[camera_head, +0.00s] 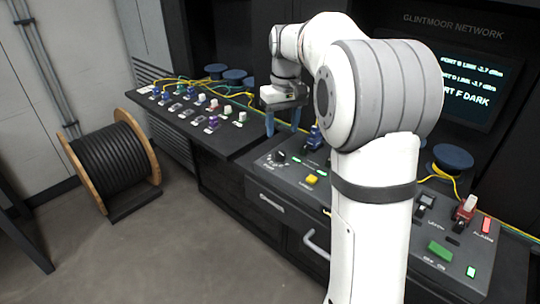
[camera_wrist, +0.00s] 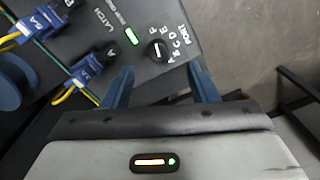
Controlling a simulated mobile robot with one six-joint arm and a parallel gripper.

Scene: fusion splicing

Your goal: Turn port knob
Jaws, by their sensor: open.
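The port knob (camera_wrist: 158,50) is a round black dial with a pale pointer mark, set on the dark console panel. Letters A to F and the word PORT are printed around it. In the head view the knob (camera_head: 279,156) sits at the left end of the sloped console. My gripper (camera_wrist: 162,84) has two blue fingers spread apart with nothing between them. In the wrist view the knob lies beyond the fingertips, about midway between them, and looks apart from them. In the head view my gripper (camera_head: 283,122) hangs above the console near the knob, fingers down.
A green lit indicator (camera_wrist: 132,36) is beside the knob, with blue connectors (camera_wrist: 88,70) and yellow cables to its left. A yellow button (camera_head: 311,180) is on the console. A shelf of connectors (camera_head: 185,108) stands at left. A cable reel (camera_head: 115,160) is on the floor.

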